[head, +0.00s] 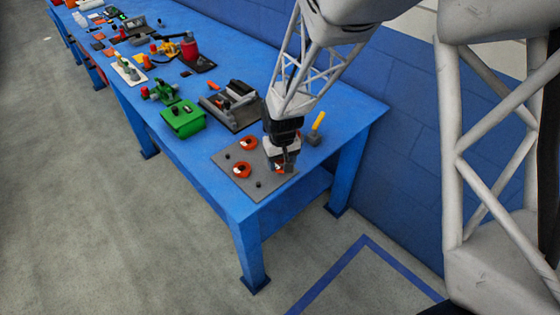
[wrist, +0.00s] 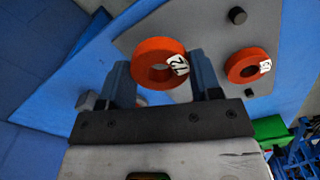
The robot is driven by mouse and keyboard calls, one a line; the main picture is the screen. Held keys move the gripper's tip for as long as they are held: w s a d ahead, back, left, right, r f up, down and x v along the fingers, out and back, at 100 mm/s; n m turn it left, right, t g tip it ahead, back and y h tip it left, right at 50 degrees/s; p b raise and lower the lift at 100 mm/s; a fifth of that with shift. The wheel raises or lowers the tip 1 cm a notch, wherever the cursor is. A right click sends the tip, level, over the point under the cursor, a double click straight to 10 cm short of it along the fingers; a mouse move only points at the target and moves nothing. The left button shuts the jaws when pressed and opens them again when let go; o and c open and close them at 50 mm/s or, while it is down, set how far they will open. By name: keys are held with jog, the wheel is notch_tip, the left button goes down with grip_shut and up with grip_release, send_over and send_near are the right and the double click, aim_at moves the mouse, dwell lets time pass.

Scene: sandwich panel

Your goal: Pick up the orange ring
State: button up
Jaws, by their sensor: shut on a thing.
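An orange ring (wrist: 145,57) with a white label sits between the two fingers of my gripper (wrist: 162,82) in the wrist view. My gripper is shut on it. In the head view, my gripper (head: 281,165) is over the right part of the grey panel (head: 226,158), and only a little of the held ring (head: 278,169) shows under the fingers. I cannot tell whether it is clear of the panel. Two more orange rings, one farther back (head: 247,139) and one nearer (head: 236,171), lie on the panel. One of these shows right of my gripper in the wrist view (wrist: 234,69).
Small dark pegs (head: 258,184) stand on the panel. A green box (head: 183,122) and a dark grey fixture (head: 232,108) stand to the left on the blue table (head: 215,187). A block with a yellow handle (head: 317,123) stands behind my gripper. The table's front corner is close by.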

jog(key=s+d, duration=0.2)
jog(key=s, duration=0.4)
jog(key=s+d+r, duration=0.1)
jog(key=s+d, duration=0.1)
jog(key=s, duration=0.5)
jog(key=shift+s+d+r, duration=0.2)
jog(key=shift+s+d, duration=0.1)
jog(key=shift+d, duration=0.05)
jog(key=shift+w, duration=0.1)
jog(key=w+r, duration=0.3)
jog(key=w, duration=0.7)
jog(key=w+a+r, duration=0.1)
jog(key=w+r, duration=0.1)
jog(key=w, duration=0.8)
jog(key=w+r, duration=0.3)
jog(key=w, duration=0.7)
jog(key=shift+w+a+r, duration=0.1)
jog(key=shift+a+r, duration=0.05)
jog(key=shift+r, duration=0.15)
jog(key=shift+f, duration=0.2)
jog(key=shift+f, duration=2.3)
jog(key=shift+f, duration=1.55)
